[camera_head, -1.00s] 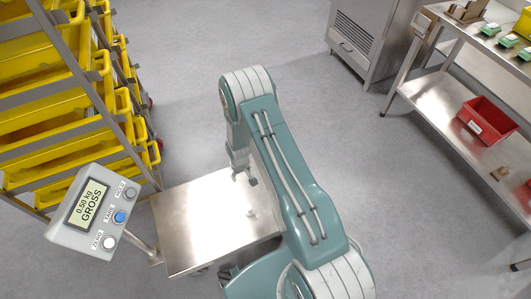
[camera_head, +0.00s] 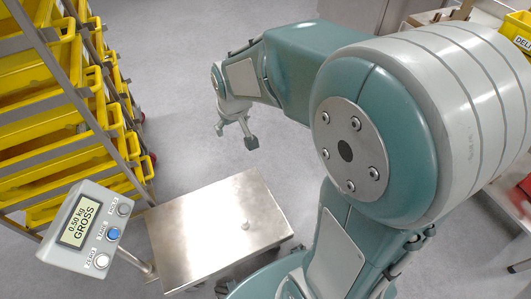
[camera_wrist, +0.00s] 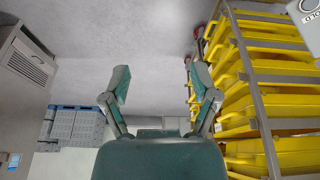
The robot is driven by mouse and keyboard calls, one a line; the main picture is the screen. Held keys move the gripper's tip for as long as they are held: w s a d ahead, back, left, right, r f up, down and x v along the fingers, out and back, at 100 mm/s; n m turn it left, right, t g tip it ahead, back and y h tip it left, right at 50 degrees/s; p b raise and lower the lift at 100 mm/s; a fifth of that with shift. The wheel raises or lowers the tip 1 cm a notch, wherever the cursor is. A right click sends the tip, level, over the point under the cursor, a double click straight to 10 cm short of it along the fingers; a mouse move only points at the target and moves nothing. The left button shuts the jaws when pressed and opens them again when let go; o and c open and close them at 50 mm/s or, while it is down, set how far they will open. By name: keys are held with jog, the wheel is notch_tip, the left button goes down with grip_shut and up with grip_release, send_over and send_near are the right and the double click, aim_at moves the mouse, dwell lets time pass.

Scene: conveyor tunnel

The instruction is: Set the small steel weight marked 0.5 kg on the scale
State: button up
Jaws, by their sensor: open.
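The small steel weight (camera_head: 245,226) stands on the bare steel platform of the scale (camera_head: 190,240), right of its middle. The scale's display (camera_head: 76,222) reads 0.50 kg GROSS. My gripper (camera_head: 235,140) is open and empty, raised beyond the platform's far edge and apart from the weight. In the wrist view my gripper (camera_wrist: 163,90) shows two spread fingers with nothing between them. The weight's marking is too small to read.
A rack of yellow crates (camera_head: 60,110) stands close on the left, and also on the right in the wrist view (camera_wrist: 265,85). Grey crates (camera_wrist: 75,125) show in the wrist view. Clear floor (camera_head: 185,150) lies beyond the scale. A bench with a red bin is partly hidden at right.

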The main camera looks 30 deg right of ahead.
jog(key=s+r+t, duration=0.1)
jog(key=s+r, duration=0.3)
jog(key=s, duration=0.5)
jog(key=s+r+m+t, duration=0.1)
jog(key=s+r, duration=0.4)
jog(key=s, duration=0.4)
jog(key=shift+s+r, duration=0.2)
jog(key=shift+r, duration=0.1)
